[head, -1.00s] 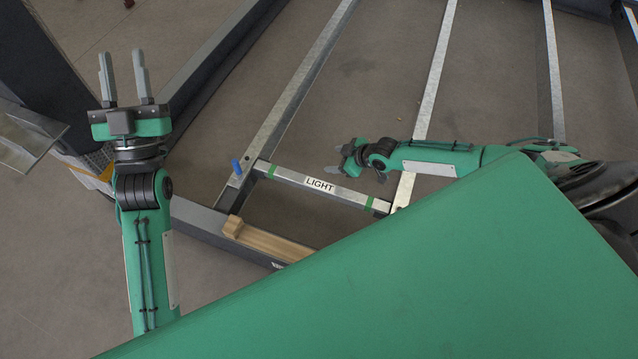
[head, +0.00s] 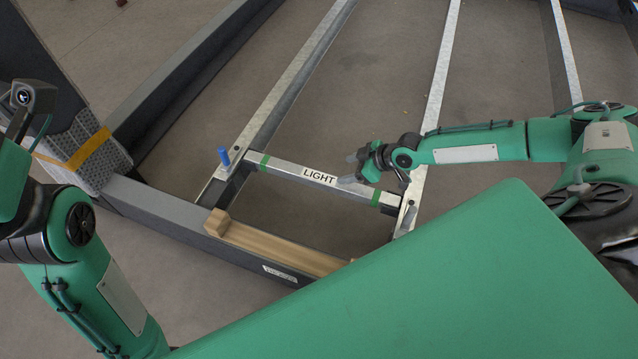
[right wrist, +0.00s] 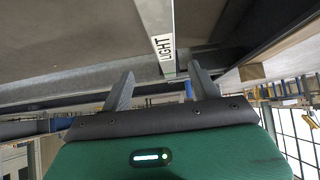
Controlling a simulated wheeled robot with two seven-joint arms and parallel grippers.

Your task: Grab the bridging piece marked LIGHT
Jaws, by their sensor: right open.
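The bridging piece marked LIGHT (head: 285,172) is a pale metal bar with green bands near both ends. It spans two metal rails in the head view, its black lettering facing up. My right gripper (head: 348,169) is open over the bar, just right of the lettering. In the right wrist view, the bar (right wrist: 157,22) runs down from the top edge toward the space between the two spread fingers of my right gripper (right wrist: 158,78). No grip on the bar shows. My left arm is at the left edge of the head view, its gripper out of frame.
A blue peg (head: 224,156) stands on the left rail (head: 278,105) near the bar's left end. A wooden block (head: 268,244) lies on the dark frame beam (head: 165,208) below. The right rail (head: 436,95) passes close to my right forearm. Floor shows between the rails.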

